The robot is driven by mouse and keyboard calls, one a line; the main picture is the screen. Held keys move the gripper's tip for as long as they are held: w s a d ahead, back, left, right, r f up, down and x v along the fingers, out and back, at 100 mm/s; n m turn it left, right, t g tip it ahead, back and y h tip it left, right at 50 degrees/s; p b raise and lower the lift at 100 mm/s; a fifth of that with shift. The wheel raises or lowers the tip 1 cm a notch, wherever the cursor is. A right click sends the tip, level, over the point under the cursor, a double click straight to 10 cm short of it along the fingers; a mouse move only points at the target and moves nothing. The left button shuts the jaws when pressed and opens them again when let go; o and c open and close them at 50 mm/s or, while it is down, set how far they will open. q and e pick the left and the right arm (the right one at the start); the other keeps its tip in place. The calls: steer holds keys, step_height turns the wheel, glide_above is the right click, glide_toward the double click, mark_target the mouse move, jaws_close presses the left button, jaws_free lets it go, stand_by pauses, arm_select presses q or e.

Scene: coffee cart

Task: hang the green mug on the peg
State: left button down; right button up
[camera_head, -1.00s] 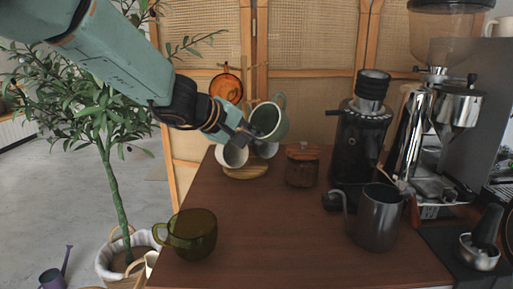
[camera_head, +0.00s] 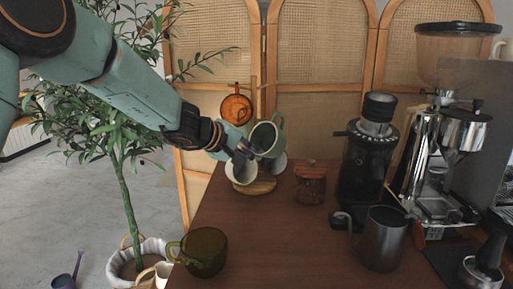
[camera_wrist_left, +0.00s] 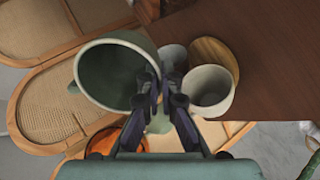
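The pale green mug (camera_head: 276,141) is in the air, tilted, above a round wooden base (camera_head: 262,186), with its handle on the far upper side. In the left wrist view the mug (camera_wrist_left: 103,75) shows its open mouth. My left gripper (camera_head: 240,155) is shut on the mug's wall; in the left wrist view one finger lies on each side of the wall (camera_wrist_left: 161,92). A thin upright wooden post (camera_head: 253,92) shows behind; the peg itself is hard to make out. My right gripper is out of view.
An orange mug-like object (camera_head: 236,109) hangs behind my gripper. A grey mug (camera_head: 276,164) is close under the green mug. A lidded jar (camera_head: 310,184), grinder (camera_head: 365,165) and steel pitcher (camera_head: 383,240) stand right. An olive glass mug (camera_head: 204,253) is front left. The table's middle is clear.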

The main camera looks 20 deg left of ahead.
arm_select(q)
steer(key=shift+w+a+f+p, duration=0.25)
steer(key=shift+w+a+p, duration=0.15)
steer(key=shift+a, duration=0.3)
steer(key=shift+w+a+f+p, duration=0.2)
steer(key=shift+w+a+p, duration=0.25)
steer(key=shift+a, duration=0.3)
steer(key=shift+w+a+f+p, duration=0.25)
steer(key=shift+w+a+p, duration=0.15)
steer(key=shift+a, duration=0.3)
steer(key=shift+s+r, duration=0.1)
steer(key=c, duration=1.4)
jaws_free()
steer(key=shift+c, duration=0.2)
steer(key=v, duration=1.2)
